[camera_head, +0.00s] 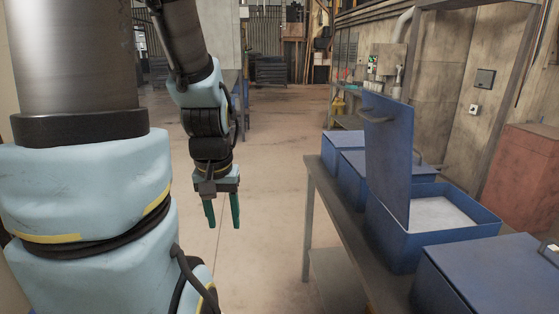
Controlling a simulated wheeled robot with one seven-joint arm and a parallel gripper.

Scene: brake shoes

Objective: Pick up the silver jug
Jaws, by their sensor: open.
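I cannot make out a silver jug in the head view. My gripper (222,218) hangs down left of the middle, over the open floor and left of the table. Its two green fingers are apart with nothing between them. It is clear of the table and the boxes. The raised lid and the box walls hide parts of the table top.
A long metal table (318,183) on the right bears several blue boxes. One blue box (405,240) stands open, with its lid (389,150) upright and pale contents inside. A red-brown cabinet (525,180) stands at the right. The concrete floor (275,135) ahead is clear.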

